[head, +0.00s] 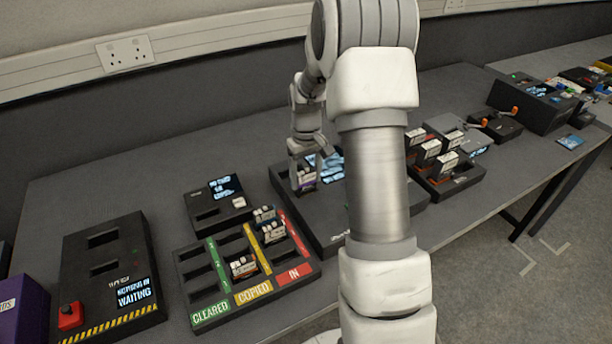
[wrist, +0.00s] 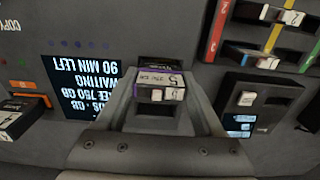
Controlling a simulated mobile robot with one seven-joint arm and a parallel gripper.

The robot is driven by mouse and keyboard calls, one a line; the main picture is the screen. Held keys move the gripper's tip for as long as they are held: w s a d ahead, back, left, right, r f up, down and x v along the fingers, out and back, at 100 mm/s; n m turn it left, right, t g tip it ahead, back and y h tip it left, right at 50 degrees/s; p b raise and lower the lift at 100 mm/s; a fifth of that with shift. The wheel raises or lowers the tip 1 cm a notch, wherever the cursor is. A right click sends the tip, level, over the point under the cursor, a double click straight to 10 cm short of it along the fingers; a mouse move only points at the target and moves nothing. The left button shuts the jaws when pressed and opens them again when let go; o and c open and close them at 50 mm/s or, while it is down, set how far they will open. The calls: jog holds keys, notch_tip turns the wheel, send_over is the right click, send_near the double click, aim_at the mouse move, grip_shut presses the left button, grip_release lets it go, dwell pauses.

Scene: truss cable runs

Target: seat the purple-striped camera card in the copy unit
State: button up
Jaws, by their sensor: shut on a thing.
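The purple-striped card (wrist: 160,93) is white-labelled and sits between the two fingers of my gripper (wrist: 160,80) in the wrist view. In the head view my gripper (head: 304,183) points down over the left part of the copy unit (head: 330,228), with the card (head: 307,184) low in it. The copy unit (wrist: 60,135) is a dark box with a lit screen reading "WAITING" and "90 MIN LEFT". A dark slot (wrist: 160,62) shows just beyond the card. I cannot tell whether the card's lower end is inside a slot.
The sorting tray (head: 213,317), marked CLEARED, COPIED and IN, holds several cards to the left. A small reader with a screen (head: 203,198) stands behind it. An orange-marked slot (wrist: 30,100) holds another card. A card rack (head: 462,182) stands to the right.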

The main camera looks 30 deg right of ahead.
jog(key=shift+f+b, duration=0.4)
jog(key=shift+f, duration=0.3)
dwell(0.5)
jog(key=o, duration=1.4)
jog(key=shift+r+p, duration=2.7)
jog(key=shift+r, duration=1.1)
